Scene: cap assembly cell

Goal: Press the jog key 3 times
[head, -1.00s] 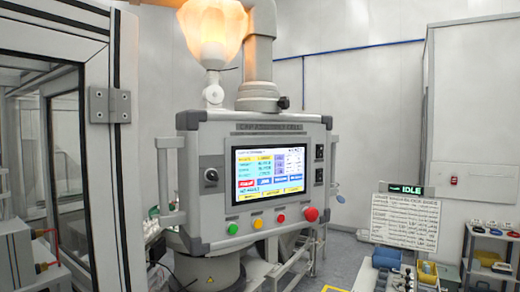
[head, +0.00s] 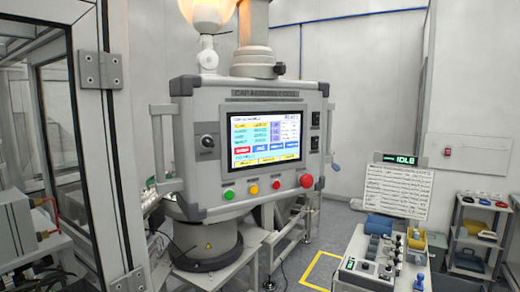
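The control panel (head: 221,100) hangs on its column in the middle of the head view. It carries a lit screen (head: 265,139), with coloured fields too small to read. Below the screen are a green button (head: 229,194), a yellow button (head: 253,190), a red button (head: 276,185) and a larger red mushroom button (head: 306,181). A rotary switch (head: 207,141) sits left of the screen. I cannot tell which key is the jog key. My gripper is not in view.
A glazed enclosure (head: 100,72) fills the left side. A small display (head: 405,160) reads IDLE above a white list board (head: 397,191). A shelf cart (head: 478,230) with bins stands at far right. Yellow-marked floor (head: 318,262) is open between the panel and the bench.

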